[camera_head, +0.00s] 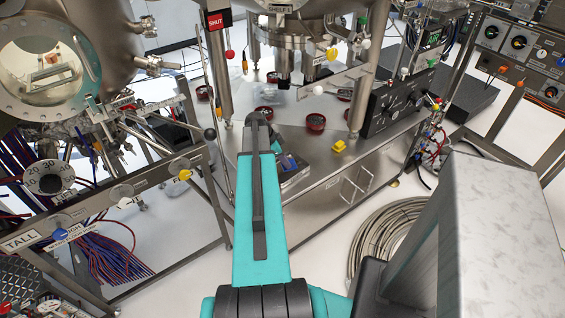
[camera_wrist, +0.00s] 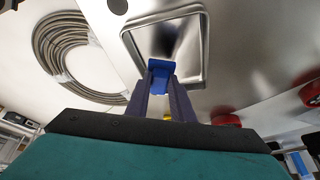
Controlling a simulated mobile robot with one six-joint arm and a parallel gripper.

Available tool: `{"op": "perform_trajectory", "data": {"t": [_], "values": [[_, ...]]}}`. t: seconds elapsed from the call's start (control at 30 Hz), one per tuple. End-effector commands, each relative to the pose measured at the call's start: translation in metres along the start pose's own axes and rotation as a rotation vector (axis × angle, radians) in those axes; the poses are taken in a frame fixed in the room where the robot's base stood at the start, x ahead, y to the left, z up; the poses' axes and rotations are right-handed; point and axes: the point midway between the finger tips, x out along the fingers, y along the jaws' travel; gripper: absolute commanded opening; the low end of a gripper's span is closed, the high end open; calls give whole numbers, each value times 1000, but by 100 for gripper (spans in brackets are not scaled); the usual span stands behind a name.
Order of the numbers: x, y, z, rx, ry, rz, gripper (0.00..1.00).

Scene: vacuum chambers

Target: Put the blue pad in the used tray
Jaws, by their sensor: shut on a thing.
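The blue pad (camera_wrist: 160,68) is held between the fingertips of my gripper (camera_wrist: 160,86), which is shut on it, in the wrist view. A square, shallow metal tray (camera_wrist: 203,48) lies beyond the fingertips, and the pad overlaps its near part in the picture. I cannot tell whether the pad touches the tray floor. No label on the tray is readable. In the head view the tray (camera_head: 297,179) shows just right of my arm, with a small blue patch at its far side. My arm hides most of the gripper there.
The tray is on a steel bench (camera_head: 325,183). A yellow object (camera_head: 339,146) and a red round part (camera_head: 316,122) are nearby on the bench. A coiled hose (camera_head: 383,240) lies on the floor at right. A vacuum chamber (camera_head: 50,65) and valve panel stand at left.

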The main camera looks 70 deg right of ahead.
Motion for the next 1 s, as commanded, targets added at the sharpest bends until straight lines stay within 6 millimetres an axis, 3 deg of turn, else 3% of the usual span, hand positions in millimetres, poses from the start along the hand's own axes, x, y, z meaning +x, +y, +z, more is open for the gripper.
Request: {"op": "perform_trajectory", "data": {"t": [0.2, 0.67, 1.0], "values": [[0, -18, 4, -1, 0, 0, 0], [2, -19, 5, 0, 0, 0, 0], [24, -18, 15, -1, 0, 1, 0]]}}
